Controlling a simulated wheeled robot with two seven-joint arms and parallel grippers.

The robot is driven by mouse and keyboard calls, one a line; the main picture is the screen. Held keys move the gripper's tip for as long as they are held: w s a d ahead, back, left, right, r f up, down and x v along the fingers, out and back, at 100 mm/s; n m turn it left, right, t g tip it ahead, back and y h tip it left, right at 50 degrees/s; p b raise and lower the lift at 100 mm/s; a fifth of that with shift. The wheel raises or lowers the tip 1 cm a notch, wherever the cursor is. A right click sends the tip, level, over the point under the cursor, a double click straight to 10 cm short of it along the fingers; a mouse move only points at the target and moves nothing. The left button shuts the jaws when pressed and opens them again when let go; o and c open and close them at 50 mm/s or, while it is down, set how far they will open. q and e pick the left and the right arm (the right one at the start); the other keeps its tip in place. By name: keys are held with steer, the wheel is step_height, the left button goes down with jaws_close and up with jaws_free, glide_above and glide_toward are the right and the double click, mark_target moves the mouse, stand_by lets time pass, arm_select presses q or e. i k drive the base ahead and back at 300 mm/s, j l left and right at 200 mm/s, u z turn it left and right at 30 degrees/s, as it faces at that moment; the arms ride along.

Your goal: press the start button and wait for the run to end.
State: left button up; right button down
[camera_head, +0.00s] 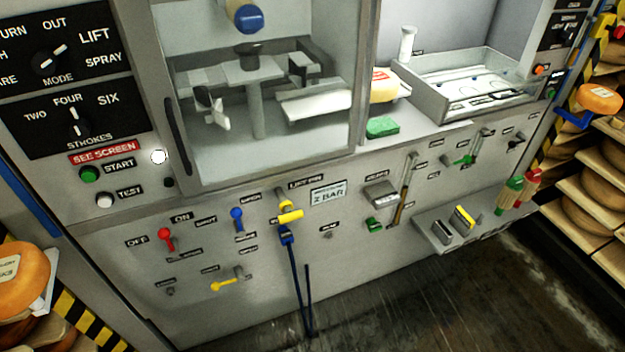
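The green start button (89,174) is on the left of the grey machine's front panel, beside a START label and under a red SEE SCREEN label (104,152). Nothing touches or covers it. A white test button (105,200) sits just below it. A round white lamp (158,157) to the right looks bright. Above, the mode knob (50,57) points up and right towards LIFT, and the strokes knob (75,122) points up near FOUR. Behind the window (262,150) is a chamber with a small pedestal. Neither of my grippers is visible.
Below are a red lever (165,239), a blue-knobbed lever (237,218) and a yellow handle (290,215). A small shelf (440,240) juts out at the lower right. Cheese wheels (22,282) stand at the left edge and on right-hand racks (592,215).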

mark_target(89, 176)
steer(key=k+u, duration=0.15)
steer(key=u, duration=1.05)
